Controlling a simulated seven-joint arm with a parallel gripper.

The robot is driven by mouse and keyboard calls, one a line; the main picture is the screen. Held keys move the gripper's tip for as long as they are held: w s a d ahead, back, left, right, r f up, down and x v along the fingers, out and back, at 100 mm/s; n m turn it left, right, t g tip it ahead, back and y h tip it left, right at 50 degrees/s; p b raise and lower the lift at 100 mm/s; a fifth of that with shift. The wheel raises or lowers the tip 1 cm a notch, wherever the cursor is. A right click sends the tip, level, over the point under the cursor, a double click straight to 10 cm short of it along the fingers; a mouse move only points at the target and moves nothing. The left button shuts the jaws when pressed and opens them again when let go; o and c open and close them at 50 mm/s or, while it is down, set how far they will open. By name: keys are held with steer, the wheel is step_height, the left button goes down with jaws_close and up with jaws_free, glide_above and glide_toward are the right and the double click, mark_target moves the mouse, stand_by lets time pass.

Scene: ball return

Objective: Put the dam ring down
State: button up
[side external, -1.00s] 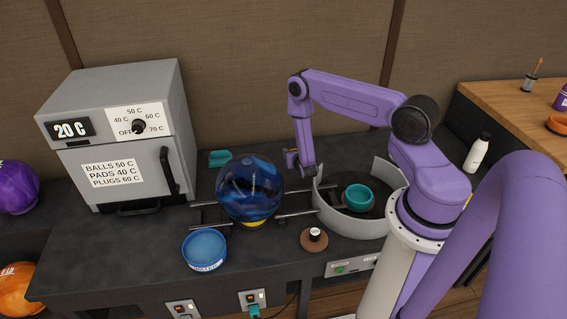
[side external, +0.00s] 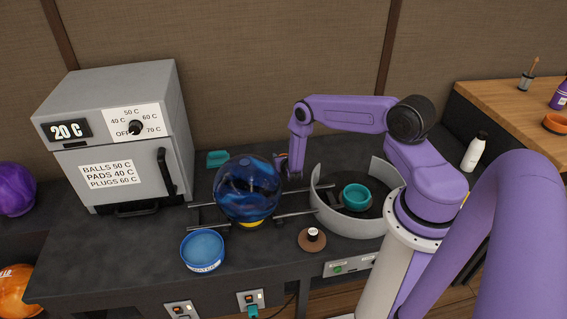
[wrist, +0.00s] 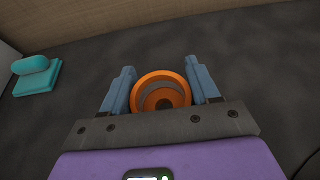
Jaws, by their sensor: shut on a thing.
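The dam ring (wrist: 142,91) is orange and round, with a darker inner step, and sits between the two blue-grey fingers in the wrist view. My gripper (wrist: 160,70) is shut on it, one finger on each side. In the side view my gripper (side external: 283,163) is low over the back of the dark bench, just behind and right of the blue ball. The ball hides part of it, and the ring can hardly be made out there. I cannot tell whether the ring touches the bench.
The marbled blue ball (side external: 247,189) rests on rails (side external: 290,214). A teal pad (side external: 217,158) lies on the bench behind it. A grey curved wall (side external: 350,228) surrounds a teal bowl (side external: 356,197) at right. An oven (side external: 120,140) stands at left.

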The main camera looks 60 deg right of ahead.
steer(key=shift+f, duration=1.25)
steer(key=shift+f, duration=0.1)
steer(key=o, duration=1)
steer(key=shift+o, duration=0.2)
steer(key=shift+s+a+r, duration=0.15)
steer(key=shift+a+r, duration=0.05)
steer(key=v, duration=1.1)
steer(key=shift+s+a+r, duration=0.15)
steer(key=shift+s, duration=0.05)
